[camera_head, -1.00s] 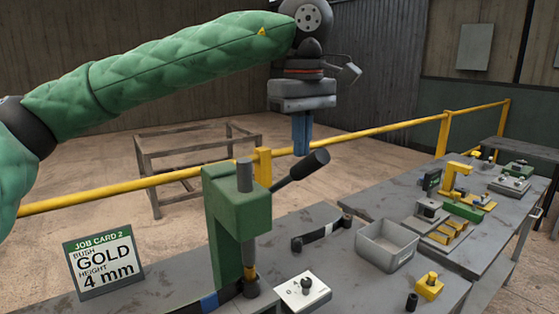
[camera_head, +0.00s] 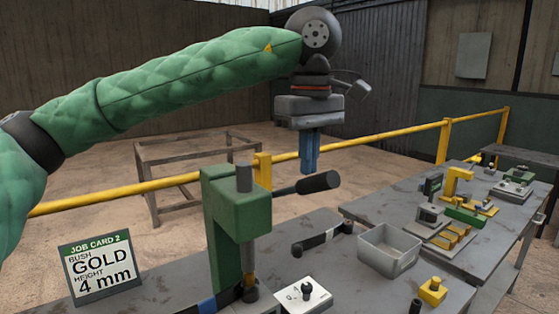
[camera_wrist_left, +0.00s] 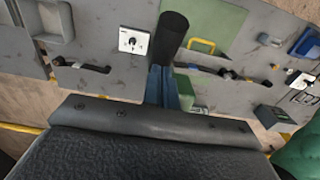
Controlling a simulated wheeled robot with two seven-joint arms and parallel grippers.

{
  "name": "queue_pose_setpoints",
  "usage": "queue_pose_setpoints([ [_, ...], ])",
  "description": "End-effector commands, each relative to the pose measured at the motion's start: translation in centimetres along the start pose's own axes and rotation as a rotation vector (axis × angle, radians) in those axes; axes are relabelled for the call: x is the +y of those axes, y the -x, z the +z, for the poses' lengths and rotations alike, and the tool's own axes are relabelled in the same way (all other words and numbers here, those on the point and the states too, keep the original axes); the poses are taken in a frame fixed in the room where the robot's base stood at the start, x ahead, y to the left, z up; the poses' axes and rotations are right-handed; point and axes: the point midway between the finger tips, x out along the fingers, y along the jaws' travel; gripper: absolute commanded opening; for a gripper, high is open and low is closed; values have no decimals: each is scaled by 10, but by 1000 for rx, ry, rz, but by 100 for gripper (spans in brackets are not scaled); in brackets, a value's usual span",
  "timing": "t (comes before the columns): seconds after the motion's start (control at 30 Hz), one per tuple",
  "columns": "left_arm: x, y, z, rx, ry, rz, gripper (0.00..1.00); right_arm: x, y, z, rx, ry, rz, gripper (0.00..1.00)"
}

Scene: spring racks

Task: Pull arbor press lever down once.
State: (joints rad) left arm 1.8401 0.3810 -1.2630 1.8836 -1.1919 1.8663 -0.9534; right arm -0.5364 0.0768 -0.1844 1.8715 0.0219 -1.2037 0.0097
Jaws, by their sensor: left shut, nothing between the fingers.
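The green arbor press (camera_head: 238,212) stands at the front of the grey bench. Its lever (camera_head: 318,183) has a thick black grip and points right, tilted slightly up. The press ram (camera_head: 244,178) sticks out of the top of the frame. My left gripper (camera_head: 309,170) points down with its blue fingers shut and empty. Its tips are at the top of the lever's grip, seemingly touching it. In the left wrist view the fingers (camera_wrist_left: 161,88) are together just beside the black grip (camera_wrist_left: 171,32). My right gripper is not in view.
A job card (camera_head: 95,268) reading gold, 4 mm stands left of the press. A white switch box (camera_head: 304,297), a grey bin (camera_head: 388,248) and a yellow block (camera_head: 433,290) are to its right. A yellow rail (camera_head: 380,137) runs behind.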

Motion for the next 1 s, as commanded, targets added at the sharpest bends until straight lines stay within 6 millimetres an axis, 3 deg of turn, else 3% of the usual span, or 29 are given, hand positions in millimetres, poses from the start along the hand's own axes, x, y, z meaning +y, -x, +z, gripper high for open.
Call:
queue_pose_setpoints([
  [0.13,0,-10,5,0,-1,0,0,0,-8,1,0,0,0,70],
  [0.57,0,-12,7,0,0,-1,0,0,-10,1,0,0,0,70],
  [1.0,0,-38,15,-1,-2,-3,0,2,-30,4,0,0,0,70],
])
